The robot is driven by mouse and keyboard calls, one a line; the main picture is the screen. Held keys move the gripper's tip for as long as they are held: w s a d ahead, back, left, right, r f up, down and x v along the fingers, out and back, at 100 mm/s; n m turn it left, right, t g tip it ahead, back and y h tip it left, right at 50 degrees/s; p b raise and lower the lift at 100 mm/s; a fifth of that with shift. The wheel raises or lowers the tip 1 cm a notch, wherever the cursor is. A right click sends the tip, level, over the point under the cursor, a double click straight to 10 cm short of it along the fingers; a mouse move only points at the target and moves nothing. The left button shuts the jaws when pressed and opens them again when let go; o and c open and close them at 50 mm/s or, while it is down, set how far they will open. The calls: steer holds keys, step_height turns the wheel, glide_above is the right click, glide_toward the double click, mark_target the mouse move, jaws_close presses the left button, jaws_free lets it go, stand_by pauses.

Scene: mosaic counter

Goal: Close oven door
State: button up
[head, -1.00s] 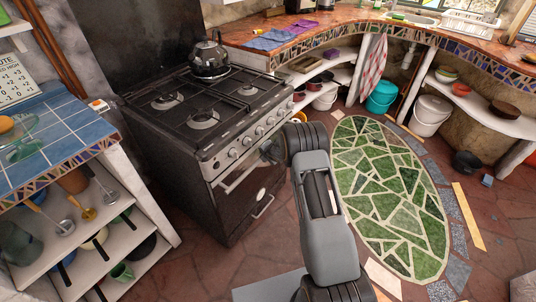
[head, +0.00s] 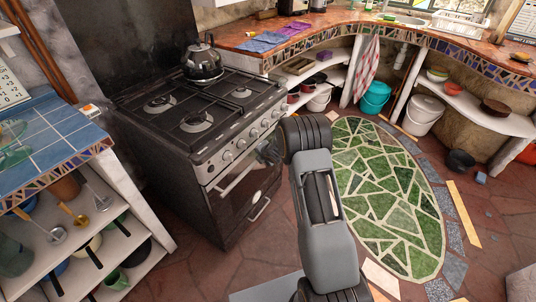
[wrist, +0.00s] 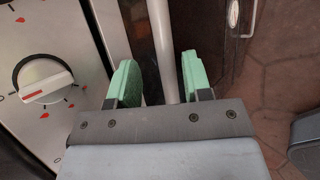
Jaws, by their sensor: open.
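The black stove (head: 205,150) stands left of centre in the head view, with its oven door (head: 236,202) on the front below the knobs. The pale bar handle (head: 234,180) runs across the door's top. The door looks shut or nearly shut; I cannot tell if a small gap remains. My gripper (head: 266,151) is at the handle's right end, mostly hidden by my arm. In the wrist view, its green-padded fingers (wrist: 155,80) are open, one on either side of the handle bar (wrist: 162,45). The bar is not clamped.
A control knob (wrist: 42,80) is close to my gripper's left in the wrist view. A kettle (head: 203,62) stands on the hob. A tiled counter with shelves (head: 50,150) is left of the stove. A green mosaic floor patch (head: 390,200) lies clear on the right.

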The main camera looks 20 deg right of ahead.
steer(key=v, duration=0.9)
steer(key=shift+s+r, duration=0.15)
steer(key=shift+r, duration=0.1)
steer(key=s+d+f+m+g+h, duration=0.2)
steer(key=s+d+f+m+g, duration=0.1)
steer(key=s+m, duration=0.4)
steer(key=s+r+m+g+h+p, duration=0.1)
steer(key=s+r+m+g+p, duration=0.2)
steer(key=s+r+m, duration=0.3)
steer(key=s+a+r+m+p, duration=0.3)
steer(key=s+r, duration=0.2)
steer(key=r, duration=0.3)
steer(key=s+a+r+m+y+p, duration=0.1)
steer(key=s+a+r+m+p, duration=0.2)
steer(key=s+r, duration=0.3)
steer(key=s+a+r+m+y+p, duration=0.1)
steer(key=s+a+r+m+p, duration=0.2)
steer(key=r, duration=0.9)
steer(key=s+m+p, duration=0.1)
steer(key=s, duration=0.2)
steer(key=shift+m+t, duration=0.3)
